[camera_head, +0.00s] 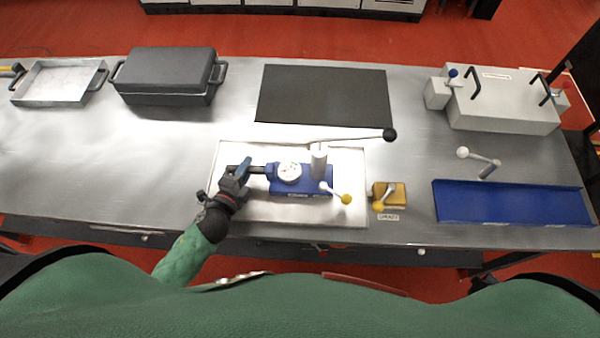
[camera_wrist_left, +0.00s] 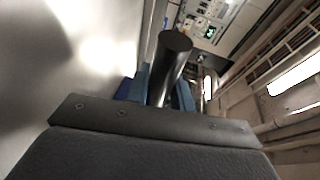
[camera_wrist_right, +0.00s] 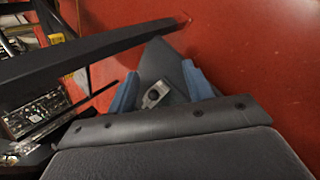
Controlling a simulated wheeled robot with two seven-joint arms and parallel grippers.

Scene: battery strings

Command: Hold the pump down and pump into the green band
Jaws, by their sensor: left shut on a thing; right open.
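The blue pump (camera_head: 300,186) sits on a light tray (camera_head: 240,213) near the table's front, in the head view. A round white gauge (camera_head: 289,172) is on its top, too small to read. A long lever with a black knob (camera_head: 390,135) reaches right from the pump's grey post (camera_head: 318,160). My left gripper (camera_head: 253,170) is shut on the dark bar at the pump's left end; this dark bar (camera_wrist_left: 172,60) shows between the blue fingers in the left wrist view. My right gripper (camera_wrist_right: 165,88) is open and empty above the red floor, out of the head view.
A small yellow-knobbed lever (camera_head: 346,199) is at the pump's right front, beside a brass block (camera_head: 389,194). A blue tray (camera_head: 510,203) and a grey box (camera_head: 505,100) are at right. A black mat (camera_head: 323,95) lies behind. A dark case (camera_head: 167,76) stands back left.

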